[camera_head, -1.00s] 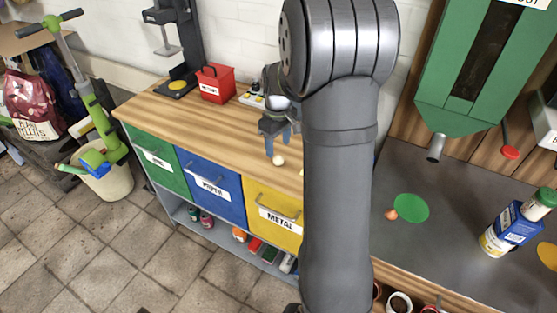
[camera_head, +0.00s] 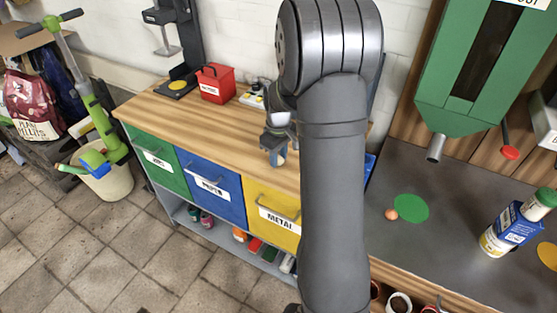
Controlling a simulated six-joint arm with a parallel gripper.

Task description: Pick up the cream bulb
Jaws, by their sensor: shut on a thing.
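The cream bulb (camera_head: 281,161) is a small pale spot low between my gripper's fingers, over the wooden bench top, mostly covered by them. My gripper (camera_head: 276,158) points down and is shut on the bulb. I cannot tell whether the bulb still touches the wood. My own arm hides the area to the right of the gripper.
A red box (camera_head: 215,83) and a power strip (camera_head: 252,96) stand on the wooden bench top (camera_head: 190,118) behind the gripper, left of my arm. A black stand (camera_head: 183,50) is at the back left.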

